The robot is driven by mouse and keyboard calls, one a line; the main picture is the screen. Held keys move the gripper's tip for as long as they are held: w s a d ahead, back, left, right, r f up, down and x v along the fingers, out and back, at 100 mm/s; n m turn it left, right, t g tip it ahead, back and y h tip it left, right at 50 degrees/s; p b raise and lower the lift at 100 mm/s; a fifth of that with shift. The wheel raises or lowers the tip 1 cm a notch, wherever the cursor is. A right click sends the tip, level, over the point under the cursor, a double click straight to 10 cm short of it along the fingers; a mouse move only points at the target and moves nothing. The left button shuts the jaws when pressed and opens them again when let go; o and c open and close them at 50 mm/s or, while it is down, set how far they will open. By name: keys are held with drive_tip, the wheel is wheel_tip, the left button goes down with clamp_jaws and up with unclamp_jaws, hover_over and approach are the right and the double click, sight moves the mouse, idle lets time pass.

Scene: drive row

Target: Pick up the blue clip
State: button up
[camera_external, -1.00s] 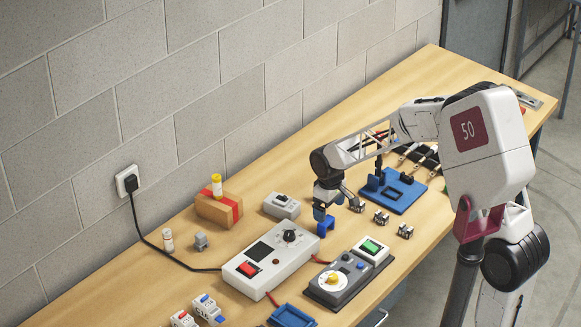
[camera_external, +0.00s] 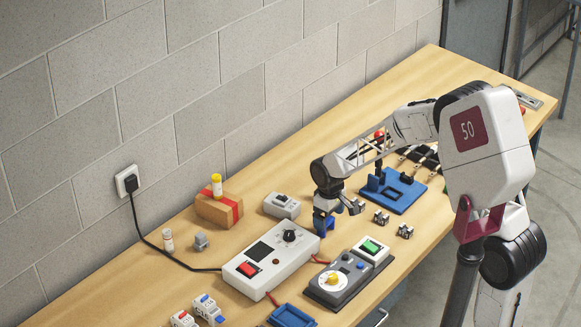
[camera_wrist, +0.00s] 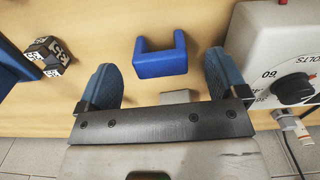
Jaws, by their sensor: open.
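The blue clip (camera_wrist: 161,62) is a U-shaped blue piece on the wooden table. In the wrist view it lies between and ahead of my two blue fingertips, with its opening facing up the picture. My gripper (camera_wrist: 161,80) is open, with one finger on each side of the clip and a visible gap to each. In the external view the clip (camera_external: 324,226) shows under my gripper (camera_external: 325,212), partly hidden by it. How high the fingers are above the table is hard to tell.
A white meter box (camera_external: 270,262) with a dark knob stands close to the clip. Small dark printed cubes (camera_wrist: 47,56) lie on the other side. A blue fixture (camera_external: 402,196) stands behind, and a grey control box (camera_external: 337,284) sits in front.

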sight(329, 220)
drive_tip(key=shift+d+f, duration=0.1)
drive_tip(key=shift+f, duration=2.05)
drive_tip(key=c, duration=1)
